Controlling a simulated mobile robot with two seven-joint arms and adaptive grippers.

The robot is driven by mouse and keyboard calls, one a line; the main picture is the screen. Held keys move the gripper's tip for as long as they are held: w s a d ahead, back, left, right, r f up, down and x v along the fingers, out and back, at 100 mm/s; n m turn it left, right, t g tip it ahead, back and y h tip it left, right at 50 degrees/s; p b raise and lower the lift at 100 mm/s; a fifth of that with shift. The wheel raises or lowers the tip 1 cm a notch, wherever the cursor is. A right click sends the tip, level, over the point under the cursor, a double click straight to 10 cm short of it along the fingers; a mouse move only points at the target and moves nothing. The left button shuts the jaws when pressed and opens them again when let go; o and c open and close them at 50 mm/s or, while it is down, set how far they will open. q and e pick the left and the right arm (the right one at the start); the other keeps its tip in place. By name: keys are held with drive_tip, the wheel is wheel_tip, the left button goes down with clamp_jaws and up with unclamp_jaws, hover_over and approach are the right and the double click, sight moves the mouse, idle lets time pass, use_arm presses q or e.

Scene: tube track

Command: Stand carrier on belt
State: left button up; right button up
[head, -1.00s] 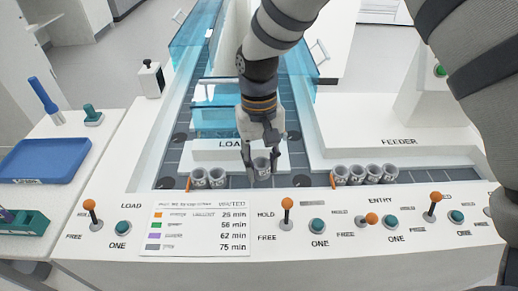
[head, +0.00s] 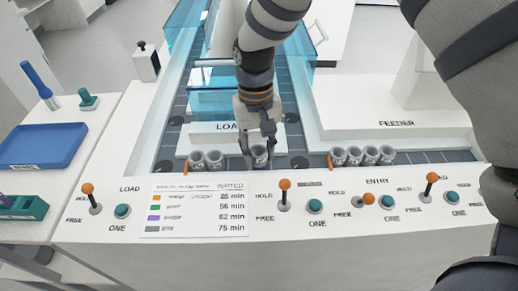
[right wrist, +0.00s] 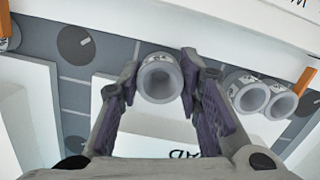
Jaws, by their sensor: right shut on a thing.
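My right gripper (head: 258,158) reaches down in front of the LOAD sign and is shut on a grey cup-like carrier (head: 259,154). The carrier is upright, its open mouth facing up. In the right wrist view the carrier (right wrist: 160,76) sits between the two fingers, over the dark grey belt (right wrist: 112,55). The belt also shows in the head view (head: 297,143). I cannot tell whether the carrier's bottom touches the belt. My left gripper is not in view.
Two more carriers (head: 205,160) stand left of the held one, near an orange pin. Several carriers (head: 361,156) stand in a row at right, before the FEEDER block (head: 395,122). The control panel (head: 270,230) with orange levers runs along the front. A blue tray (head: 42,145) lies at far left.

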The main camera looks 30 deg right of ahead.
drive_tip(key=shift+f, duration=0.2)
drive_tip(key=shift+f, duration=0.2)
drive_tip(key=shift+f, duration=0.1)
drive_tip(key=shift+f, duration=0.15)
drive_tip(key=o, duration=1)
drive_tip(key=shift+c, duration=0.2)
wheel_tip(320, 180, up, 12)
drive_tip(key=w, duration=0.1)
drive_tip(key=shift+w+d, duration=0.15)
drive_tip(key=shift+w, duration=0.1)
